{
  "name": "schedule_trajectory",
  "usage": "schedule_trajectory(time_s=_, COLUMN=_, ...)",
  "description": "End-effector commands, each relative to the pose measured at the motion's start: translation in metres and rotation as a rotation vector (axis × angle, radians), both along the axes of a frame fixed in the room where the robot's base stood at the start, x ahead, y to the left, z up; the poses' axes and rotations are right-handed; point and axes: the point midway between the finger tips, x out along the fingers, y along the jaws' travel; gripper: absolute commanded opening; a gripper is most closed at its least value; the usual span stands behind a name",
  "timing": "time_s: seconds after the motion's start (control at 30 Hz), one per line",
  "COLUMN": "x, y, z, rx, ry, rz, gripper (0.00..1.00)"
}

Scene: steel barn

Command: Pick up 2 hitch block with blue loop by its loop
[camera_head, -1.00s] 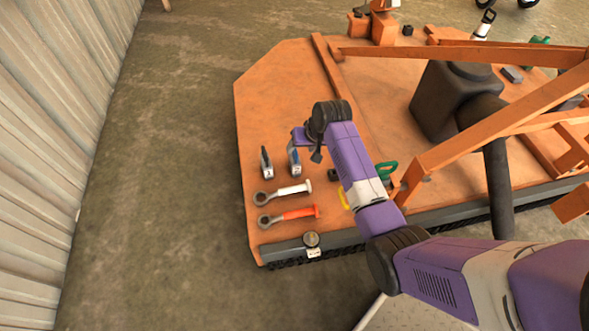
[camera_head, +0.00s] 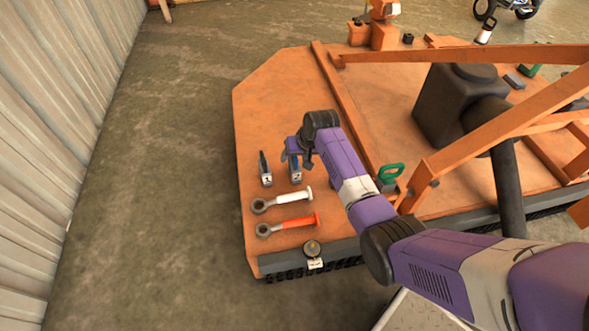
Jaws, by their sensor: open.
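Two small grey blocks with white labels stand side by side on the orange deck (camera_head: 276,92), near its left edge. The left block (camera_head: 266,178) has a dark upright loop. The right block, the hitch block with blue loop (camera_head: 295,177), shows a bluish upper part, and its loop is partly hidden by my gripper. The labels are too small to read surely. My gripper (camera_head: 296,160) is open and points down at this right block, its fingers around or just above the loop. I cannot tell whether they touch it.
A white-handled ring tool (camera_head: 281,200) and an orange-handled one (camera_head: 288,225) lie in front of the blocks. Orange beams (camera_head: 490,120) rise at the right. A round gauge-like piece (camera_head: 312,248) sits at the front edge.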

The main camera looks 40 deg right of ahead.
Motion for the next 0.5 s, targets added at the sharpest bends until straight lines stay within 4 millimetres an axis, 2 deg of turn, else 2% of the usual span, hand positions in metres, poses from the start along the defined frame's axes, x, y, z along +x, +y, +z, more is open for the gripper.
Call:
schedule_trajectory(time_s=0.07, x=-0.0001, y=0.0002, z=0.0003, rx=0.0, ry=0.0, rz=0.0, gripper=0.55)
schedule_trajectory(time_s=0.33, x=-0.0003, y=0.0003, z=0.0001, rx=0.0, ry=0.0, rz=0.0, gripper=0.02)
schedule_trajectory(time_s=0.5, x=-0.0004, y=0.0004, z=-0.0001, rx=0.0, ry=0.0, rz=0.0, gripper=0.0)
